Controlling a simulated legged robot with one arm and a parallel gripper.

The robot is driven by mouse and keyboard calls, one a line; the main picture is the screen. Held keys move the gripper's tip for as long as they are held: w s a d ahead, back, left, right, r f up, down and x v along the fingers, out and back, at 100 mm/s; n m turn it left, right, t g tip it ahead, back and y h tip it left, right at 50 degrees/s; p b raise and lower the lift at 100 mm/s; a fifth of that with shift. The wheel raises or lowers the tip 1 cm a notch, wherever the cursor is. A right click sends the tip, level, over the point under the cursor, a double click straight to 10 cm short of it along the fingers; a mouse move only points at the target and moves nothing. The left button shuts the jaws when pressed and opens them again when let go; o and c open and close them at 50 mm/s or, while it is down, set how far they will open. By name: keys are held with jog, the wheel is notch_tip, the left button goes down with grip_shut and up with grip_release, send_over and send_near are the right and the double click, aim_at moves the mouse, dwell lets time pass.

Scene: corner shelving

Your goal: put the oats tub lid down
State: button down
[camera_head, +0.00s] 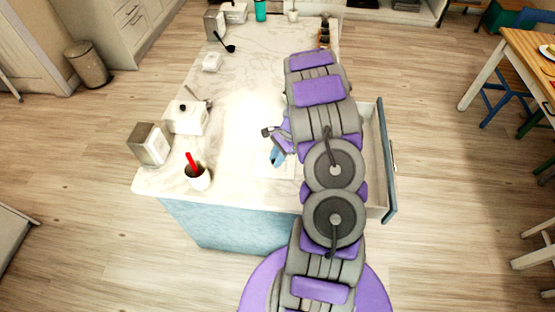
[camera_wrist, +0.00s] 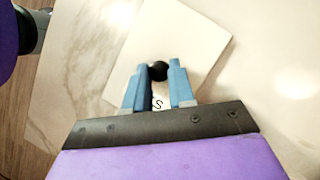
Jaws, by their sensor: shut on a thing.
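The lid (camera_wrist: 200,38) is a flat white square with a black knob (camera_wrist: 158,71) in the wrist view. My gripper (camera_wrist: 161,68) is shut on the knob, one blue finger on each side. Part of a dark letter shows between the fingers. In the head view my gripper (camera_head: 277,157) is low over the marble counter (camera_head: 238,112), left of my arm. The lid is pale against the counter there, and I cannot tell whether it touches the surface.
A black ladle (camera_head: 226,46) lies farther back. An open drawer (camera_head: 388,160) sticks out at the right. The middle counter is clear.

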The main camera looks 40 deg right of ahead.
aim_at(267, 170)
jog(key=a, duration=0.3)
jog(key=shift+a+r, duration=0.2)
jog(key=shift+a, duration=0.1)
jog(key=shift+d+f, duration=0.15)
jog(key=shift+d, duration=0.1)
jog(key=c, duration=1)
grip_release()
jog(key=shift+s+d+f, duration=0.1)
jog(key=shift+d+f, duration=0.05)
jog(key=shift+d, duration=0.5)
jog(key=shift+d+f, duration=0.1)
jog(key=shift+d, duration=0.5)
jog(key=shift+o, duration=0.2)
jog(key=shift+a+r, duration=0.1)
jog(key=shift+a, duration=0.85)
jog(key=shift+d, duration=0.1)
